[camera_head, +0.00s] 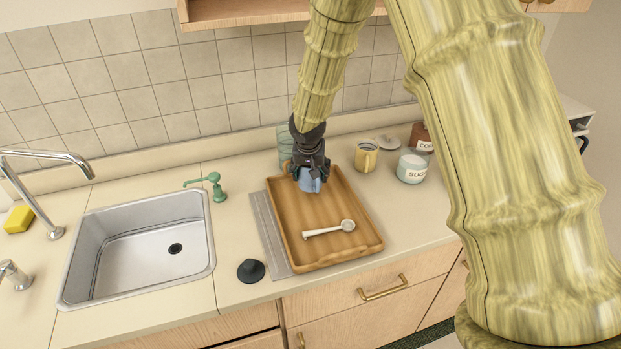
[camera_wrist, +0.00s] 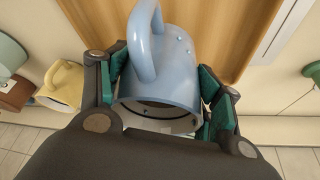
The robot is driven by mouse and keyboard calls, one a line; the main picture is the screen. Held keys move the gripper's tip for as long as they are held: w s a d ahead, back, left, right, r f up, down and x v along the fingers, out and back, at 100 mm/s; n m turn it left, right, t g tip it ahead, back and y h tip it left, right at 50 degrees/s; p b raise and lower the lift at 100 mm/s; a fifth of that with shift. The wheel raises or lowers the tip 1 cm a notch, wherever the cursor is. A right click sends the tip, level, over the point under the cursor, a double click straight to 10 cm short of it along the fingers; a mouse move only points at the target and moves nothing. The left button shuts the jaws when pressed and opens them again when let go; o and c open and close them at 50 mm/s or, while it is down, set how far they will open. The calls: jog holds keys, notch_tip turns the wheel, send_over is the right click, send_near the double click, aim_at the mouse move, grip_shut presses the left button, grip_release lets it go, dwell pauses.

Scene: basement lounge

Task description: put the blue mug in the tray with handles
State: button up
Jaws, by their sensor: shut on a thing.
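The blue mug (camera_head: 309,182) is between the fingers of my gripper (camera_head: 309,166), over the back part of the wooden tray (camera_head: 350,205). In the wrist view the mug (camera_wrist: 172,62) is gripped at its sides by the fingertips, with its handle toward the upper left and its opening facing my gripper (camera_wrist: 165,95). The tray's wood (camera_wrist: 225,25) shows behind it. I cannot tell whether the mug touches the tray floor. The gripper hides part of the mug in the head view.
A white spoon or scoop (camera_head: 328,229) lies in the tray. A yellow mug (camera_head: 366,156), a sugar jar (camera_head: 411,168) and a coffee canister (camera_head: 421,137) stand right of the tray's back. A dark stopper (camera_head: 251,270), sink (camera_head: 150,250) and green soap pump (camera_head: 216,187) are left.

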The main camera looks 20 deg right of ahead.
aim_at(310, 180)
notch_tip(310, 180, down, 3)
jog(key=shift+p, duration=0.5)
jog(key=shift+f, duration=0.25)
jog(key=shift+f, duration=0.25)
jog(key=o, duration=1.4)
jog(key=shift+r, duration=0.1)
jog(key=shift+r, duration=0.2)
jog(key=shift+b+v, duration=1.3)
jog(key=shift+v, duration=4.7)
jog(key=shift+f, duration=0.1)
